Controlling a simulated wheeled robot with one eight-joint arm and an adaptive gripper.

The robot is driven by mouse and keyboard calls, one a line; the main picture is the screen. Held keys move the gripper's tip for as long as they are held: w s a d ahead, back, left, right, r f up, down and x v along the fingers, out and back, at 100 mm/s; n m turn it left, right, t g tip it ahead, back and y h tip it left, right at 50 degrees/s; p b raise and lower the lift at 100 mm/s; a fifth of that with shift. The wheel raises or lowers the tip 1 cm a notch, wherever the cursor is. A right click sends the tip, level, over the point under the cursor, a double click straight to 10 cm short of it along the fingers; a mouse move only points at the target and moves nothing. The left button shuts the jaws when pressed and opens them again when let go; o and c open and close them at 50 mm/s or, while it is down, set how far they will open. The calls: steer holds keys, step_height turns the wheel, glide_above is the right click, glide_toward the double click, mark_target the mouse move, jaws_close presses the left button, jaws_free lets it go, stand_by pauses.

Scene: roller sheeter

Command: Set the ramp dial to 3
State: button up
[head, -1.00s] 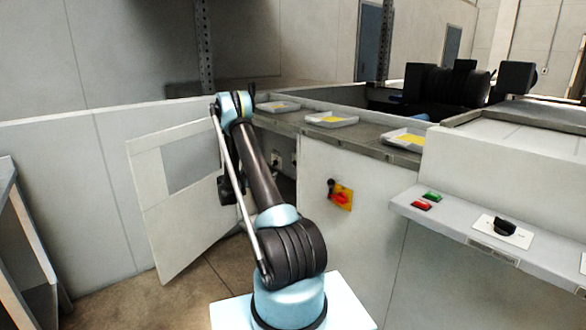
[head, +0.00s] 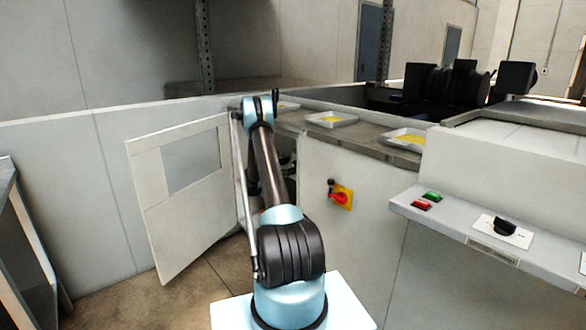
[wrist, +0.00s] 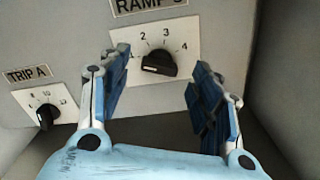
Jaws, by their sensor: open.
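The ramp dial (wrist: 158,65) is a black knob on a white plate marked 2, 3 and 4, under a label reading RAMP. A pale mark shows at its lower left, seemingly pointing left, away from 3. My gripper (wrist: 161,72) is open in the wrist view, its blue-padded fingers to the left and right of the dial. Nothing is between the pads except the view of the dial; whether they touch it I cannot tell. The left finger covers the plate's left edge. In the head view my arm hides the dial and most of the gripper.
A trip dial (wrist: 46,114) sits lower left on the same panel. A grey wall stands close on the right. In the head view the cabinet door (head: 185,200) stands open left of my arm. A red-yellow switch (head: 341,196) and a control ledge (head: 440,222) are to the right.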

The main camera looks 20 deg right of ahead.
steer(key=shift+x, duration=1.5)
